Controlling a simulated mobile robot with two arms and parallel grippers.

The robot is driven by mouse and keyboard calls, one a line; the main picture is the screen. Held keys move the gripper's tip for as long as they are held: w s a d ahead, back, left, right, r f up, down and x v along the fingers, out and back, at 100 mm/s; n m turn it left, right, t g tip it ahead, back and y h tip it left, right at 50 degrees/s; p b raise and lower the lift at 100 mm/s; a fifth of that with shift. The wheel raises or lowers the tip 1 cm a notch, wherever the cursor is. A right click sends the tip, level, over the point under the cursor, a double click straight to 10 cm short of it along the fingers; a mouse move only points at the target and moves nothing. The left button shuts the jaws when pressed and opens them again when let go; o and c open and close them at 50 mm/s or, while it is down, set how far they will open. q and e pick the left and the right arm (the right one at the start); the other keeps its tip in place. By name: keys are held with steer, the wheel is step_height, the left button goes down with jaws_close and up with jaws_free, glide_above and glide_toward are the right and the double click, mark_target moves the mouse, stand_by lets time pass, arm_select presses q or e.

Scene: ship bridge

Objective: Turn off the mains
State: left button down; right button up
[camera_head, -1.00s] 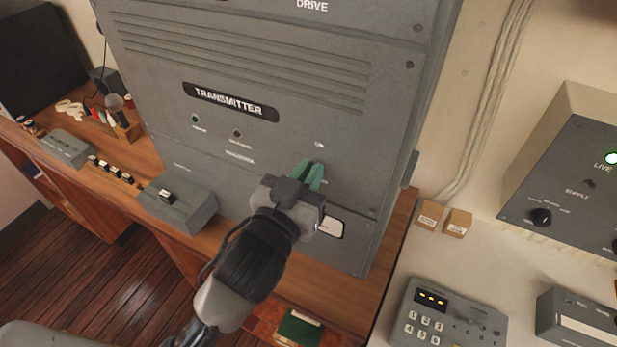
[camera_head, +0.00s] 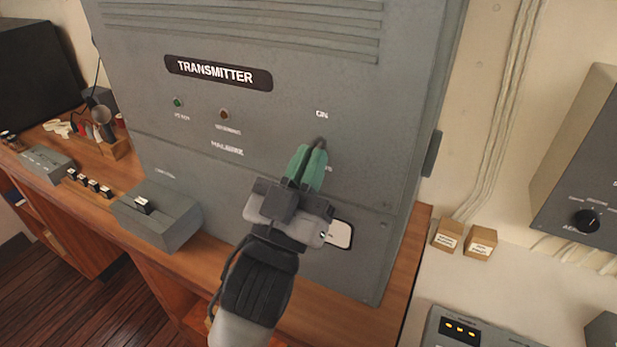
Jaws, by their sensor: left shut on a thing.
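The grey transmitter cabinet (camera_head: 300,75) stands on the wooden desk and fills the middle of the view. Its front carries a "TRANSMITTER" plate, a green lamp (camera_head: 178,102), a dark brownish lamp (camera_head: 223,115) and an "ON" label. My left gripper (camera_head: 308,164), with green fingertips, is at the front panel just below "ON". It is shut on a small dark switch lever (camera_head: 320,142), whose tip shows above the fingertips. The rest of the lever and part of the label beside it are hidden by the fingers. My right gripper is not in view.
A grey box with a white switch (camera_head: 150,215) sits on the desk at left. Small switches and a holder with tools are farther left. Two small cardboard boxes (camera_head: 462,239), a supply unit (camera_head: 590,170) and a keypad device (camera_head: 470,330) are at right.

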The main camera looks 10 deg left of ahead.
arm_select(q)
steer(key=shift+r, duration=0.15)
steer(key=c, duration=1.2)
jaws_free()
steer(key=shift+w, duration=0.1)
steer(key=shift+c, duration=0.2)
